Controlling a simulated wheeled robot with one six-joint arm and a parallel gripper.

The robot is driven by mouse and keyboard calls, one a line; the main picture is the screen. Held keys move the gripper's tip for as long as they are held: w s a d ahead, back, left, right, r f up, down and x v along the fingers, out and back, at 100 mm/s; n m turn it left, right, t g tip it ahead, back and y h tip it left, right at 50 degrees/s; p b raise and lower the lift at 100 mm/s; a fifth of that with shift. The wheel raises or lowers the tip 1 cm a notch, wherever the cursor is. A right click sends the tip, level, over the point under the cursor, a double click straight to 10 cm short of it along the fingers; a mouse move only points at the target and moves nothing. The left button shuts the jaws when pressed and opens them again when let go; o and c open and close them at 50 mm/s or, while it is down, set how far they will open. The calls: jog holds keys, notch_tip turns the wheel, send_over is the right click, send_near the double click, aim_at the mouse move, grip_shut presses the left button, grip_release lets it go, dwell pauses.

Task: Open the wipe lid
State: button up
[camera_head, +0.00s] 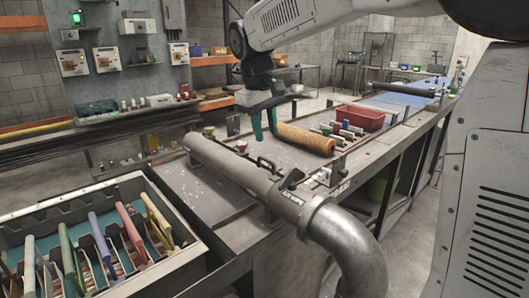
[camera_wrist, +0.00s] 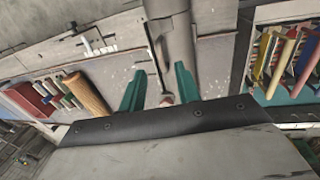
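My gripper (camera_head: 264,136) hangs over the bench, left of the orange mesh roll (camera_head: 305,139) and behind the grey pipe (camera_head: 235,170). Its two teal fingers are apart in the wrist view (camera_wrist: 158,72), with nothing clasped between them. A small red-and-white item (camera_wrist: 166,99) shows between the fingers in the wrist view, partly hidden by the gripper body. I cannot tell whether it is a lid. A small red-topped item (camera_head: 241,146) stands on the bench behind the pipe. No wipe container or wipe lid can be clearly made out.
The pipe with black clamps runs along the bench's near side and bends down at a metal elbow (camera_head: 345,235). A crate (camera_head: 185,262) of coloured boards stands at left. A red bin (camera_head: 360,117) and several small items lie beyond the roll. Bare bench shows left of the pipe.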

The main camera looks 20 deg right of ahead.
aim_at(265, 160)
jog(key=f, duration=0.2)
jog(key=w+f, duration=0.1)
jog(key=f, duration=0.2)
jog(key=w+f, duration=0.1)
jog(key=f, duration=0.2)
jog(key=shift+w+d, duration=0.2)
jog(key=shift+d, duration=0.2)
grip_shut()
